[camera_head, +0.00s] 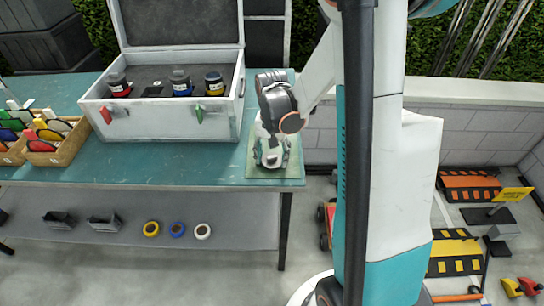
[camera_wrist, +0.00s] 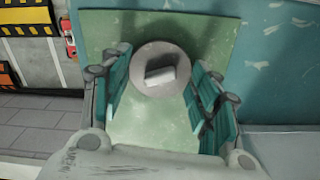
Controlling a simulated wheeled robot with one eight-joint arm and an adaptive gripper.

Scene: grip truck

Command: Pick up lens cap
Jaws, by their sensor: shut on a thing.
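The lens cap shows in the wrist view as a round grey disc (camera_wrist: 148,54) with a pale raised bar across its middle. It lies between the two teal fingers of my gripper (camera_wrist: 158,66), which are shut on it. In the head view my gripper (camera_head: 271,153) points down over the pale green mat (camera_head: 292,174) at the right end of the teal table. The cap cannot be made out there behind the fingers. I cannot tell whether the cap still touches the mat.
An open white case (camera_head: 160,131) with several jars stands left of my gripper on the table (camera_head: 200,165). A lower shelf (camera_head: 130,212) holds tape rolls. Ramps and a yellow sign (camera_head: 513,194) stand on the floor at right.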

